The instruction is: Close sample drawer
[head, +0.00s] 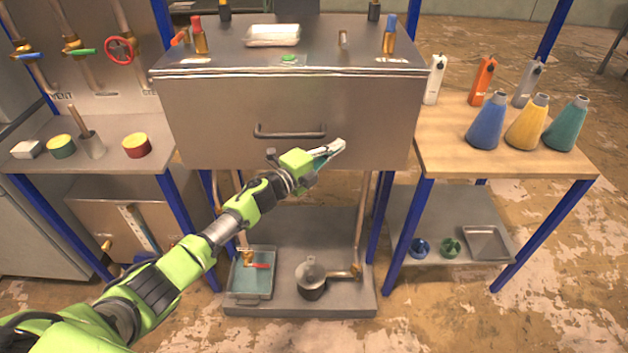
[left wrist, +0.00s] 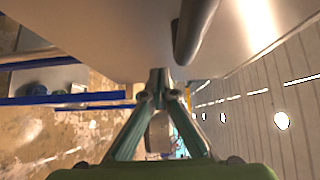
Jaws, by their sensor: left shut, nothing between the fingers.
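The sample drawer's grey metal front (head: 210,115) is at the centre of the head view, below the chamber's metal top (head: 335,50). Its horizontal bar handle (head: 290,132) is in the middle of the front. I cannot tell from here how far the drawer stands out. My left gripper (head: 338,148) is shut and empty, just below and right of the handle. In the left wrist view, the shut fingertips (left wrist: 160,76) point toward the metal surface (left wrist: 110,40), with the handle (left wrist: 192,30) above and right of them. Contact cannot be made out. My right gripper is not in view.
A wooden side table (head: 445,150) with bottles and colored flasks stands at the right. A bench (head: 110,165) with small containers is at the left. A lower shelf (head: 340,295) holds a tray and a metal pot. Blue posts flank the chamber.

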